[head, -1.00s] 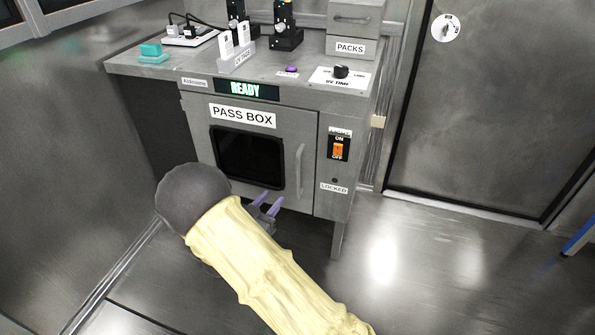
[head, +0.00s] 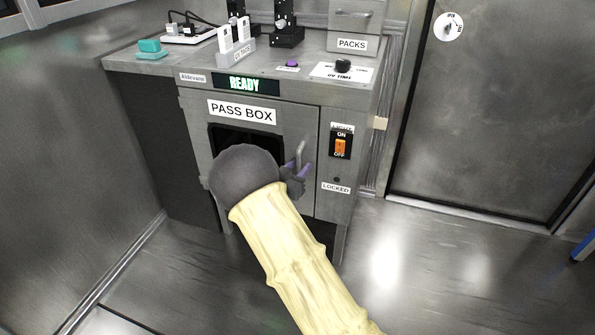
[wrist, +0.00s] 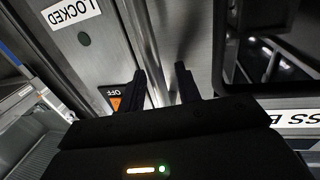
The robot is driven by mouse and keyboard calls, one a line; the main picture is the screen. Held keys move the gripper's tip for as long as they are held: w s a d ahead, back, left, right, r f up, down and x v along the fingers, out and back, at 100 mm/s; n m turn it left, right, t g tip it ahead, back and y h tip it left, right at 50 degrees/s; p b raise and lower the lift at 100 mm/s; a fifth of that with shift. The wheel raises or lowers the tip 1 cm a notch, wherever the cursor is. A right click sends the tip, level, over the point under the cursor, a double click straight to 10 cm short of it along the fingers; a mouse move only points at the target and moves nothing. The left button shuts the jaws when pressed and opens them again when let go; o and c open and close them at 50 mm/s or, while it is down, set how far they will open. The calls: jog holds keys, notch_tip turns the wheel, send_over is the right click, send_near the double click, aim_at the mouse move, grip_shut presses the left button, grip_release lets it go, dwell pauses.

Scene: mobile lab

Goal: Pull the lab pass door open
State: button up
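The pass box door (head: 303,122) is a grey metal panel with a dark window and a "PASS BOX" label. It looks shut, flush with the cabinet front. Its upright bar handle (head: 300,154) is on the door's right side; the handle also shows in the wrist view (wrist: 150,45). My arm hides the lower window and lower door.
The cabinet top (head: 185,68) holds a rack, a teal block and a black knob. An orange switch (head: 340,147) and a "LOCKED" label (head: 335,188) are right of the door. The floor in front and to the right is clear.

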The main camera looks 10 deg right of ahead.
jog(key=shift+d, duration=0.15)
jog(key=shift+c, duration=0.3)
grip_shut()
